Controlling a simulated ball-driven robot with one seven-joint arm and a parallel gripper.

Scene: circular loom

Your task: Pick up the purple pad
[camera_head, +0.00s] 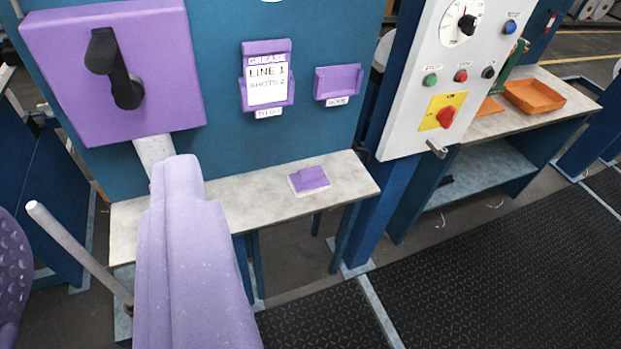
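The purple pad (312,178) lies on a small white block or sheet on the pale grey bench, right of the bench's middle. Nothing touches it from above. A large lavender form (190,265) rises from the bottom edge left of the pad, well apart from it. It looks like part of my own arm end. I cannot make out two separate fingertips, so the opening of my gripper does not show. Nothing is seen held.
The bench (250,205) stands against a blue panel with a purple box (165,60) with a black crank, a sign holder (267,75) and a small purple holder (338,82). A white control panel (420,80) stands right. An orange tray (534,97) sits on another bench. Black floor matting (480,265) is clear.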

